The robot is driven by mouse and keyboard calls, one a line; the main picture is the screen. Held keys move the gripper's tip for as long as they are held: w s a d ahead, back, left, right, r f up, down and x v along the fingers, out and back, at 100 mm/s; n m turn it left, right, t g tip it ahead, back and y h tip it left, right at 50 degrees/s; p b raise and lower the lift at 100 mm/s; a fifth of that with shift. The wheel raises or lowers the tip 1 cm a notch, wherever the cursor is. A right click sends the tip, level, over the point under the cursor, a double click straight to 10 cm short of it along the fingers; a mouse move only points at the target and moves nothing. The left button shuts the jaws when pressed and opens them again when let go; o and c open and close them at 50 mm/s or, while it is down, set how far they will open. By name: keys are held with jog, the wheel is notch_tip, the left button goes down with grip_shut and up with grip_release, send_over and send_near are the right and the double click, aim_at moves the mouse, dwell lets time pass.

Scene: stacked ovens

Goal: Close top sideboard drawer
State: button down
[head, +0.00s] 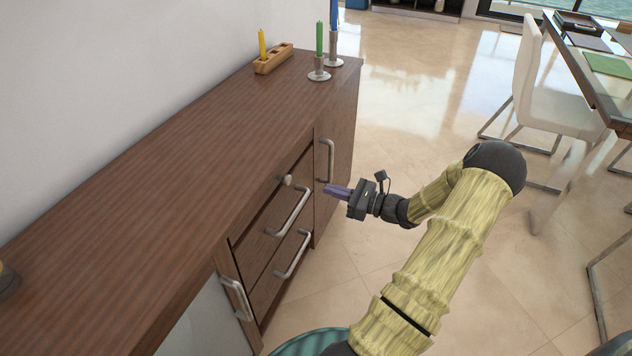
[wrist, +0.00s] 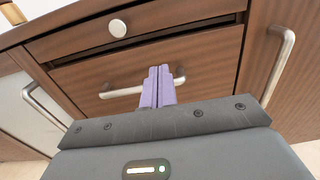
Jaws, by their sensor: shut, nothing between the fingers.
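The brown wooden sideboard (head: 160,150) runs along the wall on the left. Its narrow top drawer has a round silver knob (head: 287,180), which also shows in the wrist view (wrist: 117,28). A dark gap runs below this drawer front; I cannot tell how far it stands out. Below is a drawer with a bar handle (head: 290,212), partly hidden by my fingers in the wrist view. My gripper (head: 328,190) is shut and empty, its purple fingers (wrist: 158,72) pointing at the drawer fronts, right of the knob. It looks apart from the sideboard.
A lower drawer with a bar handle (head: 294,255) and a side door with an upright handle (head: 327,160) are close by. Candles (head: 319,40) stand on the far end of the sideboard top. The tiled floor (head: 410,70) is open; a white chair (head: 550,85) stands right.

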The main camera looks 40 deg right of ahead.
jog(key=shift+v, duration=1.9)
jog(key=shift+w, duration=0.15)
jog(key=a+n+g+y, duration=0.1)
jog(key=a+n+g, duration=1.05)
jog(key=a, duration=0.75)
jog(key=s+a+r+n+g+h, duration=0.1)
jog(key=s+a+r+n+h, duration=0.4)
jog(key=n, duration=0.4)
jog(key=s+a+r+n+g+h, duration=0.1)
jog(key=s+a+r+n+h, duration=0.15)
jog(key=a+n+h, duration=0.45)
notch_tip(320, 180, up, 29)
jog(key=n+y+p, duration=0.2)
jog(key=p, duration=2.7)
jog(key=shift+a+n, duration=0.2)
jog(key=shift+n, duration=0.15)
